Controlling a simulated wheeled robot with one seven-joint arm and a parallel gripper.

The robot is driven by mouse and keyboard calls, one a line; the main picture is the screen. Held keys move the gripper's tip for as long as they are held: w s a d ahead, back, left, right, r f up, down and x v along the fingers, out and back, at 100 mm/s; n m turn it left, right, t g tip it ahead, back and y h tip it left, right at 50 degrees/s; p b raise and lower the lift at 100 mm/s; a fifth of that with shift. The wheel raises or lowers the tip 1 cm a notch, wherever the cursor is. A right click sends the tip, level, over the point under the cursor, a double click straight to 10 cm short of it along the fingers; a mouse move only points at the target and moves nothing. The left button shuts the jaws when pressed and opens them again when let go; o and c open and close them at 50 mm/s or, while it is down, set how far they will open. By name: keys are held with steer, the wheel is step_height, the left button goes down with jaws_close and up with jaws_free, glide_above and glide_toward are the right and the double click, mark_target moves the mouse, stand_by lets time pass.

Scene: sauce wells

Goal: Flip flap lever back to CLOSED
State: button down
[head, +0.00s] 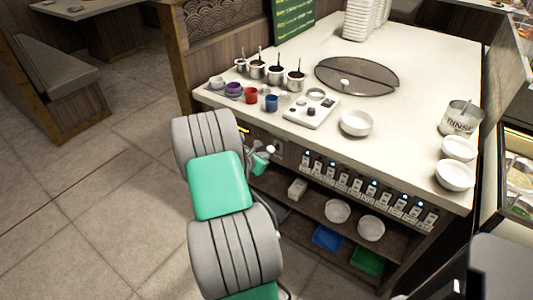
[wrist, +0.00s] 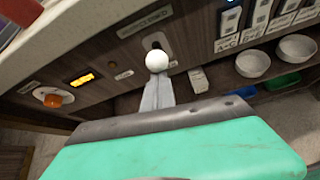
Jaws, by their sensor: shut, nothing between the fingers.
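The flap lever shows as a white ball knob (wrist: 157,60) in front of a dark slot in the counter's wood front panel. A label plate (wrist: 145,23) sits above it; I cannot read it clearly. The knob also shows in the head view (head: 271,149). My gripper (wrist: 157,82) is shut and empty, with its grey fingertips pointing at the panel just below the knob. I cannot tell whether they touch it. In the head view my gripper (head: 261,163) is beside the counter front, partly hidden by my arm. The lever's shaft is hidden.
Left of the lever are a lit amber display (wrist: 82,80) and an orange knob (wrist: 53,100). A row of labelled switches (head: 370,187) runs to the right. Below is an open shelf with bowls (head: 338,211). Cups and sauce pots (head: 257,70) stand on the countertop.

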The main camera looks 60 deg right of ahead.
steer(key=shift+d+r, duration=0.45)
steer(key=shift+r, duration=0.35)
steer(key=shift+w+r, duration=0.1)
steer(key=shift+r, duration=0.1)
steer(key=shift+f, duration=0.1)
steer(key=w+a+f+b, duration=0.1)
steer(key=a+f, duration=0.2)
steer(key=f, duration=0.1)
steer(key=a+r+p, duration=0.1)
steer(key=a+r, duration=0.5)
steer(key=r, duration=0.1)
steer(key=shift+s, duration=0.25)
steer(key=shift+a, duration=0.1)
